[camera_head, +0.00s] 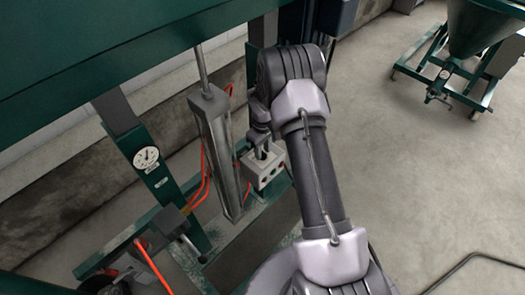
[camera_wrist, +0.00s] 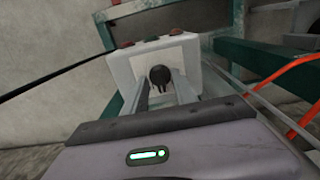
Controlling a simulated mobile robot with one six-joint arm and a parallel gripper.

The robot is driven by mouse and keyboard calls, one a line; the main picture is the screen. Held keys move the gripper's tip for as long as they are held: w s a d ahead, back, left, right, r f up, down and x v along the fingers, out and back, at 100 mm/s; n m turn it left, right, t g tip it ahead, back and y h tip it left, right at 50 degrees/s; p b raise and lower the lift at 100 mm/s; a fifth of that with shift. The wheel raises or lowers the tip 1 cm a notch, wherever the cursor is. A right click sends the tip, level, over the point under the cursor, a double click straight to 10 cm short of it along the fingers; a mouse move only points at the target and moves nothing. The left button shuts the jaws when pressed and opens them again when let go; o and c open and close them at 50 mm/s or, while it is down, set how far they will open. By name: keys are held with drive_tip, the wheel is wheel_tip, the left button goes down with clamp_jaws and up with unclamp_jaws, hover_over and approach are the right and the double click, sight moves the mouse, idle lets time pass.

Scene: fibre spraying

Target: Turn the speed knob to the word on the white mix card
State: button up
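A white control box (camera_head: 266,172) with small coloured buttons sits low on the green frame, in the middle of the head view. The same box (camera_wrist: 188,50) fills the upper middle of the wrist view. Its round black speed knob (camera_wrist: 160,76) shows on the face towards me. My gripper (camera_wrist: 160,84) has its two fingers apart, one on each side of the knob; I cannot make out contact. In the head view my gripper (camera_head: 261,150) is at the box, and the knob is hidden there. I see no mix card or readable word by the knob.
A tall grey cylinder (camera_head: 220,150) with orange hoses stands left of the box. A pressure gauge (camera_head: 146,158) is on a green post further left. Open concrete floor (camera_head: 430,180) lies to the right, with a green hopper stand (camera_head: 480,60) beyond.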

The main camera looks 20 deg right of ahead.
clamp_jaws()
idle(0.3)
drive_tip(key=m+b, duration=0.1)
drive_tip(key=m, duration=0.8)
drive_tip(key=shift+m+b, duration=0.3)
drive_tip(key=shift+b, duration=0.05)
drive_tip(key=shift+m, duration=0.3)
unclamp_jaws()
